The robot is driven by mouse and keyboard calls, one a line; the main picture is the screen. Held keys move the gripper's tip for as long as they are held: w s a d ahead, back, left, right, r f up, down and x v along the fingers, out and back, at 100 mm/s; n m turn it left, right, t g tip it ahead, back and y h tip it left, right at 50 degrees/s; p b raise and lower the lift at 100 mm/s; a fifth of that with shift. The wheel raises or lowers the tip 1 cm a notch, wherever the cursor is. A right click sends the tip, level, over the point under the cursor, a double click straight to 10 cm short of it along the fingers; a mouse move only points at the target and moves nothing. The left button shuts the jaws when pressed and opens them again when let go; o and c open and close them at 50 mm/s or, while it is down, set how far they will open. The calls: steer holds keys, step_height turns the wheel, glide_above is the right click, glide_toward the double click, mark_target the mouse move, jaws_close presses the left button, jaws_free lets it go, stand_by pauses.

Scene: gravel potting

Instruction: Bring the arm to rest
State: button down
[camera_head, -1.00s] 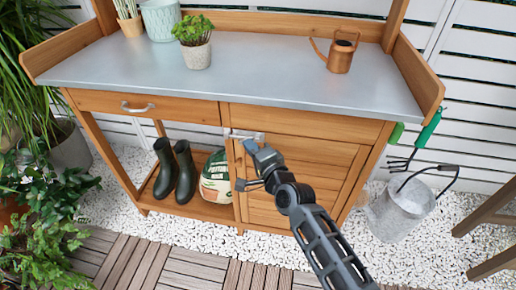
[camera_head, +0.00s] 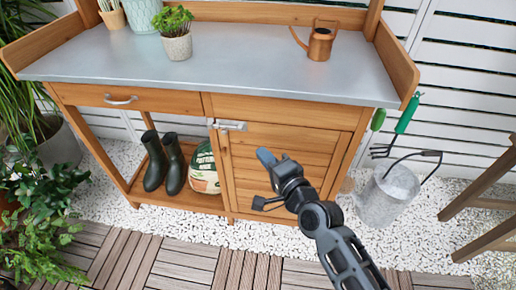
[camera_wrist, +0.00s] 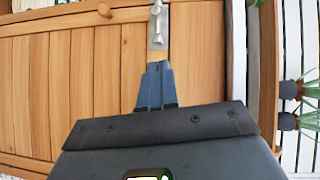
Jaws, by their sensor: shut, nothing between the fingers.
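My gripper (camera_head: 266,158) is in front of the closed wooden cabinet door (camera_head: 262,152) of the potting bench, apart from it and below the metal latch (camera_head: 228,125). In the wrist view its two blue fingers (camera_wrist: 155,82) are together with nothing between them. The latch (camera_wrist: 157,24) shows past the fingertips there, at the top of the picture. My arm reaches in from the lower right.
A potted plant (camera_head: 177,40) and copper watering can (camera_head: 320,42) stand on the metal worktop (camera_head: 235,70). Boots (camera_head: 164,163) and a bag (camera_head: 204,170) sit on the lower shelf. A grey watering can (camera_head: 388,192) and stool (camera_head: 480,205) stand right.

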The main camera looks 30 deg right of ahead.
steer(key=shift+s, duration=0.35)
stand_by(0.3)
steer(key=s+r+n+g+h+p, duration=0.1)
steer(key=s+n+p, duration=0.15)
steer(key=s, duration=0.75)
steer(key=s+r+n+p, duration=0.1)
steer(key=s+n, duration=0.3)
steer(key=s, duration=0.7)
steer(key=s+a+r+n+g+p, duration=0.1)
steer(key=s+r+n+p, duration=0.2)
steer(key=s+r+n, duration=0.6)
steer(key=s+r, duration=0.5)
steer(key=s, duration=0.4)
steer(key=shift+s+r+n, duration=0.3)
steer(key=shift+r+n, duration=0.05)
steer(key=shift+r, duration=0.05)
